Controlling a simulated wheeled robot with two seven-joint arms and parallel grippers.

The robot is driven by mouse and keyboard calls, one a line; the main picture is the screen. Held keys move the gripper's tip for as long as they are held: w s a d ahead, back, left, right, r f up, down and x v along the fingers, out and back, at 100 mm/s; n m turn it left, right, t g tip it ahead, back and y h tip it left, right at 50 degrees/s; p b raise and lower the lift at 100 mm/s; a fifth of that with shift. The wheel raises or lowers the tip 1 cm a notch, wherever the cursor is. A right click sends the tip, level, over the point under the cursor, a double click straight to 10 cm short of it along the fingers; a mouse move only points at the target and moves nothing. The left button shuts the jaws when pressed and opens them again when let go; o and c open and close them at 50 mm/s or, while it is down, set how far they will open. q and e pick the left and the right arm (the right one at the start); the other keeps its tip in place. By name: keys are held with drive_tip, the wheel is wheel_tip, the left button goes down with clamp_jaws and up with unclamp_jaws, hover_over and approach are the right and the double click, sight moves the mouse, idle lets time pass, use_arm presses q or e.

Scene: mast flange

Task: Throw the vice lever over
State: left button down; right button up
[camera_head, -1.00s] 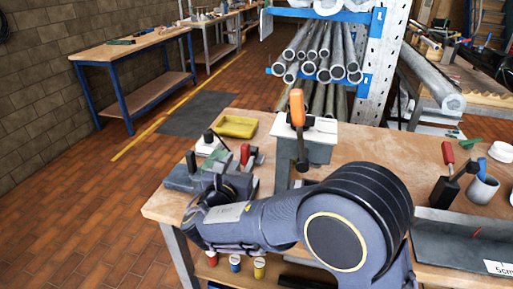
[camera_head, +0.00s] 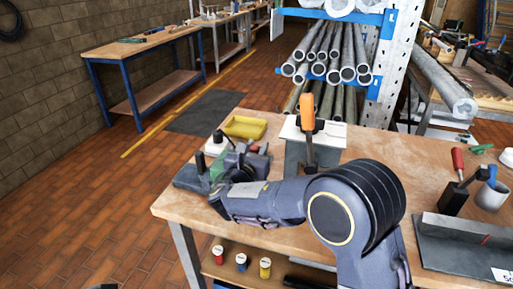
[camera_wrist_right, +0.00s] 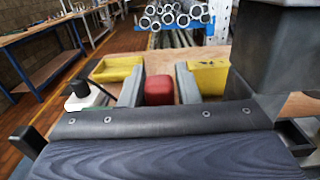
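The vice (camera_head: 190,178), a dark grey and green block, sits at the table's left corner, partly hidden behind my right arm. In the right wrist view a red grip (camera_wrist_right: 159,91), seemingly the vice lever's, stands between my two grey fingers. My right gripper (camera_wrist_right: 160,72) looks open around it, with narrow gaps at the sides; contact cannot be made out. In the head view this gripper (camera_head: 250,158) is over the vice and largely hides the lever. My left gripper is not in view.
An upright orange-handled lever (camera_head: 307,112) stands on a grey block behind my forearm. A yellow tray (camera_head: 245,127) lies behind the vice. Some tabletop between is clear.

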clamp_jaws()
drive_tip(key=shift+s+a+f+b, duration=0.1)
drive_tip(key=shift+s+b, duration=0.05)
drive_tip(key=shift+b, duration=0.3)
drive_tip(key=s+a+f+t+h+b, duration=0.1)
drive_tip(key=s+t+b, duration=0.5)
drive_tip(key=b, duration=0.8)
drive_tip(key=shift+s+a+t+h, duration=0.3)
drive_tip(key=shift+s+a+h, duration=0.15)
drive_tip(key=shift+a+h, duration=0.15)
drive_tip(key=shift+o, duration=1.8)
unclamp_jaws()
drive_tip(key=v, duration=0.8)
